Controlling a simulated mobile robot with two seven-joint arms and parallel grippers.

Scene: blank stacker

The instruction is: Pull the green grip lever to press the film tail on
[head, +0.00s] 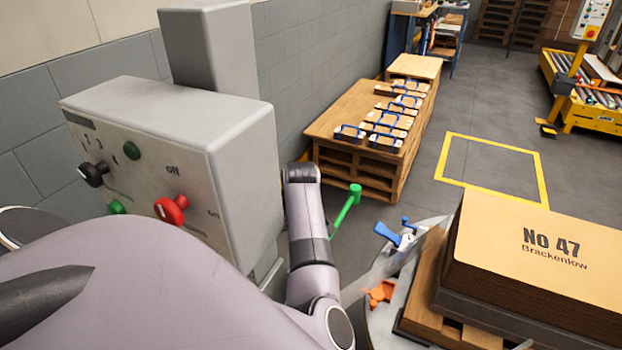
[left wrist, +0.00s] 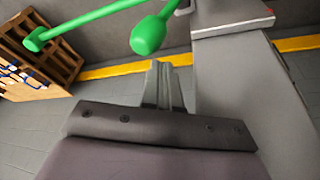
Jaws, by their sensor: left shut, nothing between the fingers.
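The green grip lever (head: 347,206) sticks out past my left arm in the head view, a rod with a rounded knob. The left wrist view shows a green knob (left wrist: 148,35) close up and a green rod with a rounded end (left wrist: 34,40) at upper left. My left gripper (left wrist: 164,68) is shut and empty, its fingertips just below the near knob; I cannot tell if they touch it. My arm hides part of the lever in the head view. A translucent sheet, seemingly the film tail (head: 385,268), runs toward the stack. My right gripper is not in view.
A grey control box (head: 235,180) with knobs stands left of my arm. The brown No 47 stack (head: 535,240) sits at right, with a blue clamp (head: 388,233) and an orange part (head: 381,292) beside it. A wooden pallet stack (head: 345,115) stands behind.

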